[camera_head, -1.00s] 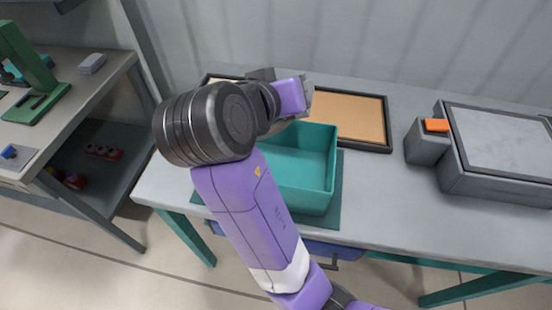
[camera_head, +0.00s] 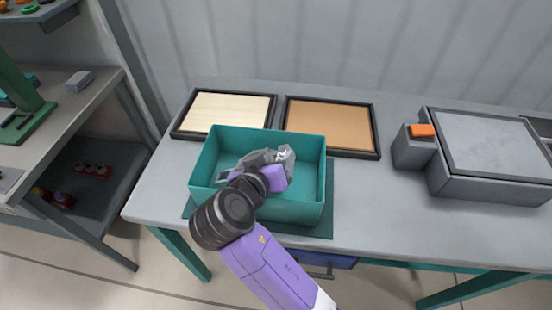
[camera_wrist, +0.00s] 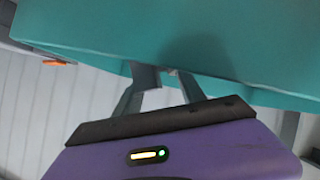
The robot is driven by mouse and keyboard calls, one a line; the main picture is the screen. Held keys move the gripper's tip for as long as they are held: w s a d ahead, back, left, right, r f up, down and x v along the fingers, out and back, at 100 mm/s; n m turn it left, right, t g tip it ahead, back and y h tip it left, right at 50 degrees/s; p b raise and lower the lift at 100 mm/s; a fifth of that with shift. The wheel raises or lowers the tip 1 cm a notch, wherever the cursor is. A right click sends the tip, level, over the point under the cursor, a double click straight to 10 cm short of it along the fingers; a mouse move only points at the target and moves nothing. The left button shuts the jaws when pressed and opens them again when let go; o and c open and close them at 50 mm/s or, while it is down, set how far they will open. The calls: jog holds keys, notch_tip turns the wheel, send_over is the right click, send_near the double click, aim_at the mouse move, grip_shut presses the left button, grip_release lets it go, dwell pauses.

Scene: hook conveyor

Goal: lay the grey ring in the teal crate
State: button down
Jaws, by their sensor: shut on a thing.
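The teal crate (camera_head: 310,205) stands open on the workbench in the head view. Its wall fills the top of the wrist view (camera_wrist: 230,35). My gripper (camera_head: 280,157) is over the crate's opening, and its hand looks at or below the rim level. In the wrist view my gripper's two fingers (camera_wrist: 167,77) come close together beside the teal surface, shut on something. The grey ring cannot be made out clearly; the fingers and hand hide what they hold. I cannot tell whether it touches the crate floor.
Two framed trays, one pale (camera_head: 223,114) and one tan (camera_head: 330,123), lie behind the crate. A grey machine (camera_head: 490,150) and a block with an orange top (camera_head: 423,131) stand at the right. Bare bench (camera_head: 380,205) lies between.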

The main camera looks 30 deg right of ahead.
jog(key=shift+f, duration=0.1)
jog(key=shift+f, duration=0.15)
jog(key=c, duration=0.7)
grip_release()
jog(key=shift+r, duration=0.25)
jog(key=b+v, duration=0.1)
jog(key=v, duration=1.1)
jog(key=shift+w, duration=0.1)
